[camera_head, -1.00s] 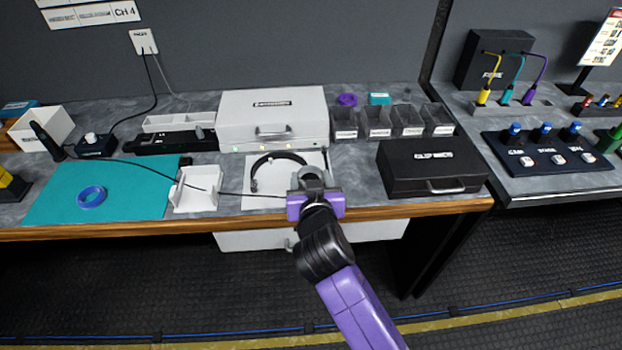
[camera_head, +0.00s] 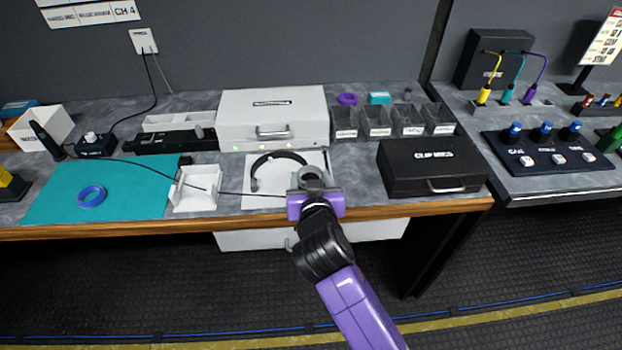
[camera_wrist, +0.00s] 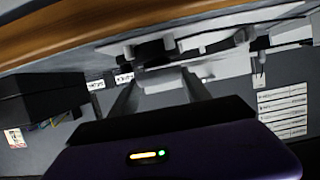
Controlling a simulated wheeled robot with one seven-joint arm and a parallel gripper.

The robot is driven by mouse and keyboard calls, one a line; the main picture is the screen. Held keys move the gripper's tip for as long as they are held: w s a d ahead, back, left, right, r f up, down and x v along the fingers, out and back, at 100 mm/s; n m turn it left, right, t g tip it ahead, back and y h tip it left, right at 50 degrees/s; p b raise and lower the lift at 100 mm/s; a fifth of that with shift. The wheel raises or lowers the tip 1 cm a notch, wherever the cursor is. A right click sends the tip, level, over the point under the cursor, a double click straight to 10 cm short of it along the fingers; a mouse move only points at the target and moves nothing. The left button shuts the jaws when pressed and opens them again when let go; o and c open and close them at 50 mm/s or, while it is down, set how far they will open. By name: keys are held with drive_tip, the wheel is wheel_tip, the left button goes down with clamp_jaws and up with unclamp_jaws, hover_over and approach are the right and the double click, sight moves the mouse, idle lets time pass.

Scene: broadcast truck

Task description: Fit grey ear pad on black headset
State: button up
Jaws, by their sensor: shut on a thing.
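The black headset (camera_head: 256,170) lies on a white sheet (camera_head: 262,201) at the middle of the bench, its headband curving up and right. My gripper (camera_head: 314,188) is over the sheet's right front part, at the headset's right end. It is shut on the grey ear pad (camera_head: 312,171), a ring showing at the jaws. In the wrist view the pad (camera_wrist: 160,79) is a pale grey shape between the fingers, close to a dark part of the headset (camera_wrist: 151,51). The right ear cup is mostly hidden by my gripper, and I cannot tell whether the pad touches it.
A white case (camera_head: 272,118) stands behind the headset, and a black case (camera_head: 432,168) to the right. A white holder (camera_head: 196,190) and a teal mat (camera_head: 130,190) with a blue ring (camera_head: 91,196) lie left. A thin cable crosses to the headset. Small bins (camera_head: 380,122) stand behind.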

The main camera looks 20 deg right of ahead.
drive_tip(key=shift+r, duration=0.1)
drive_tip(key=o, duration=1.4)
drive_tip(key=v, duration=0.7)
drive_tip(key=shift+s+a+r+b, duration=0.1)
drive_tip(key=shift+s+r+b, duration=0.05)
drive_tip(key=shift+s+b, duration=0.2)
